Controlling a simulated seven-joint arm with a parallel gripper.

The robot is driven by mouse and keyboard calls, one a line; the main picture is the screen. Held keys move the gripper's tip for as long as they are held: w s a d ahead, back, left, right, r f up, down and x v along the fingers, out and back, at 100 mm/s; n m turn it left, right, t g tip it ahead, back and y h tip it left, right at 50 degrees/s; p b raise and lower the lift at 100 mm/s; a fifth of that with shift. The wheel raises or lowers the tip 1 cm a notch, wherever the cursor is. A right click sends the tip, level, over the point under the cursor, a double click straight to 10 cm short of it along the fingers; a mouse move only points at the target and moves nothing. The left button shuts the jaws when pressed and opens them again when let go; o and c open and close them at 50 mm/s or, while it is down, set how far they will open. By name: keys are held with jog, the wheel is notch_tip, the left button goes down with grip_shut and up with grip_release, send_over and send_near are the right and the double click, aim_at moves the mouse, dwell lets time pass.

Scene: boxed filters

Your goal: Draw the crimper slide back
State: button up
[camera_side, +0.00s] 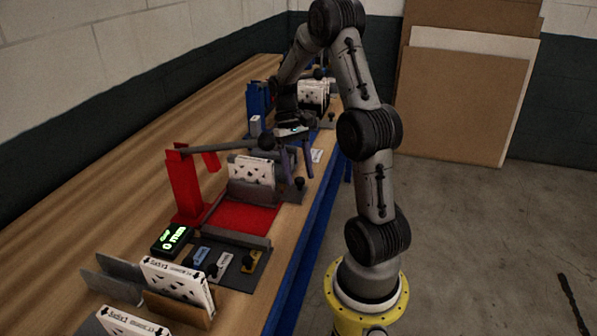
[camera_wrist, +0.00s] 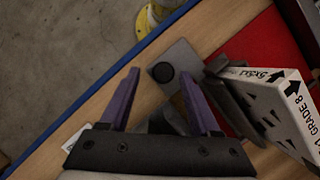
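The crimper has a red post (camera_side: 186,187) with a grey lever arm and a red bed (camera_side: 243,216). A white boxed filter (camera_side: 250,170) stands on it against a grey upright plate. The slide has a grey base plate with a round black knob (camera_side: 299,183) at its right end; the knob also shows in the wrist view (camera_wrist: 163,72). My gripper (camera_side: 298,178) is open with purple fingers, at the knob. In the wrist view the fingertips (camera_wrist: 158,74) lie on either side of the knob with gaps. I cannot tell whether they are at its height.
A blue fixture (camera_side: 258,102) and another white box (camera_side: 314,95) stand farther back. The bench's blue edge (camera_side: 315,215) is close.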

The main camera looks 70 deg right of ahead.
jog(key=v, duration=1.3)
jog(key=shift+r, duration=0.4)
jog(key=shift+w, duration=0.1)
jog(key=s+a+r+n+t+h, duration=0.1)
jog(key=s+a+r+n+h, duration=0.2)
jog(key=a, duration=0.5)
jog(key=s+a+r+n+t+h, duration=0.1)
jog(key=s+a+r, duration=0.1)
jog(key=s+a, duration=0.5)
jog(key=a+f+n+t, duration=0.2)
jog(key=a+t, duration=0.1)
jog(key=a, duration=0.3)
jog(key=w+a+f+n+t, duration=0.1)
jog(key=a+f+n+t, duration=0.1)
jog(key=a, duration=0.4)
jog(key=shift+w+a+f+n+t+y, duration=0.25)
jog(key=shift+a+n+t+y, duration=0.2)
jog(key=shift+t, duration=0.45)
jog(key=shift+d, duration=0.1)
